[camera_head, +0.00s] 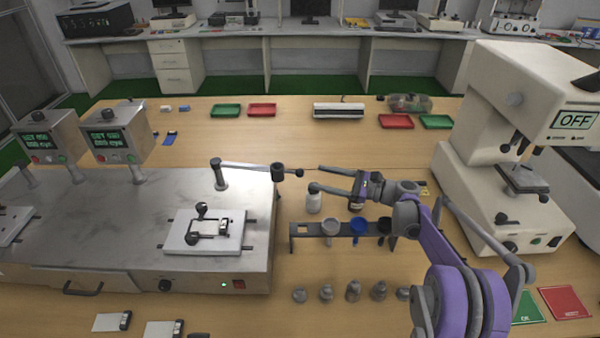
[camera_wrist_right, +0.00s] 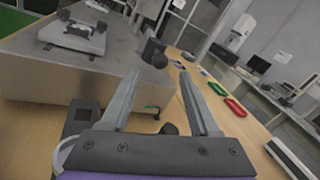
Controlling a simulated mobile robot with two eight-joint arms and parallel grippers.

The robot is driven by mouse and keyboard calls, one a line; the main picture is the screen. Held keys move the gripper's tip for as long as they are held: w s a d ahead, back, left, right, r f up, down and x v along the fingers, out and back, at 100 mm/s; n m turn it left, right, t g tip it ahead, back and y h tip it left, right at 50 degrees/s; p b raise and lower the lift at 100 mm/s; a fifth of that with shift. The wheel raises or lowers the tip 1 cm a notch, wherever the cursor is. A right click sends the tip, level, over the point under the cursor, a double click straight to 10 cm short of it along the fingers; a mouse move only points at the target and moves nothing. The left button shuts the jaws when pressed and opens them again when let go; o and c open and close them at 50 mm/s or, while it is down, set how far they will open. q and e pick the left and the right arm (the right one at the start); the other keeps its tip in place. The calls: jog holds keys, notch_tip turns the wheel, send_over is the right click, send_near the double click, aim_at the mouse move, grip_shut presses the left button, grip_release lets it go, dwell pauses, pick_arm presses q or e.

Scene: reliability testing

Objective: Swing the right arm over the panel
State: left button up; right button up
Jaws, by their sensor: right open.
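The swing arm (camera_head: 248,167) is a thin bar on a post at the back right of the metal bench unit. It points right, past the unit's edge, with a dark cylinder (camera_head: 278,172) and a round end knob (camera_head: 299,173). The panel (camera_head: 190,237), a light plate with a small clamp frame, lies to the front left, with no arm over it. My right gripper (camera_head: 319,179) is open and empty, its fingertips pointing left just short of the knob. In the right wrist view, the knob (camera_wrist_right: 160,61) appears ahead, between the fingertips (camera_wrist_right: 160,73). My left gripper is out of view.
A rack (camera_head: 305,229) with cups and a row of grey weights (camera_head: 353,291) are in front. A large white instrument (camera_head: 475,165) stands at the right. The table behind the swing arm is mostly clear.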

aim_at(299, 173)
jog(key=x, duration=0.7)
jog(key=shift+w+a+p, duration=0.15)
jog(key=shift+a+p, duration=0.2)
jog(key=shift+a, duration=0.05)
jog(key=shift+c, duration=0.3)
grip_shut()
dwell(0.7)
